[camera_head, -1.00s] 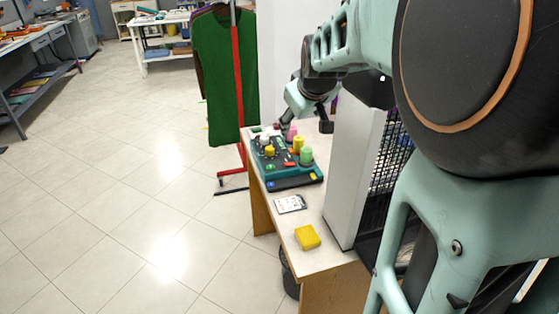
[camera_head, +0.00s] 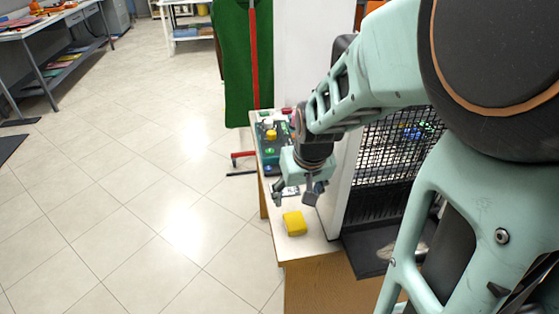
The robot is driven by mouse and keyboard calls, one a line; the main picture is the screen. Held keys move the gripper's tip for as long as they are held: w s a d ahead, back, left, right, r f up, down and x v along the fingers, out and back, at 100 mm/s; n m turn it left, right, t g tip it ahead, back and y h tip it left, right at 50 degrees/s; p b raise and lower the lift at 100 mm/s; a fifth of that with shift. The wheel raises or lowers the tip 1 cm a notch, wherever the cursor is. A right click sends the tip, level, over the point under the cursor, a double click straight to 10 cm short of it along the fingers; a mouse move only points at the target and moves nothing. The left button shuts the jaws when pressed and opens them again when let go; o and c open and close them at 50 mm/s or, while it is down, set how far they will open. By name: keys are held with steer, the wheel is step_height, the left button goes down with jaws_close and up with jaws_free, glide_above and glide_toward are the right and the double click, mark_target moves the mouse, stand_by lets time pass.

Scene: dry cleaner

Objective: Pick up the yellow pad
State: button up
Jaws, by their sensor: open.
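The yellow pad (camera_head: 295,223) is a small block lying flat near the front end of the narrow light tabletop (camera_head: 318,243). My gripper (camera_head: 295,200) hangs just beyond and above the pad, pointing down. Its two fingers are spread apart, with nothing seen between them. The pad is fully in view and appears apart from the fingers. My arm comes in from the right and hides part of the table behind the gripper.
A teal game board (camera_head: 268,150) with coloured pieces sits farther back on the table, partly behind my arm. A white panel and black mesh crate (camera_head: 400,145) stand close on the right. A green garment (camera_head: 248,60) hangs behind. Tiled floor on the left is clear.

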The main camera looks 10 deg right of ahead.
steer(key=s+f, duration=0.1)
steer(key=s, duration=0.1)
glide_above(295, 221)
steer(key=s, duration=0.2)
step_height(295, 221, down, 5)
steer(key=shift+s+a+r+b, duration=0.1)
steer(key=shift+s+b, duration=0.05)
steer(key=shift+b, duration=0.3)
steer(key=shift+b+x, duration=0.45)
steer(key=shift+x, duration=2.6)
steer(key=shift+d+r, duration=0.1)
steer(key=shift+d, duration=0.1)
steer(key=shift+c, duration=0.3)
steer(key=c, duration=1)
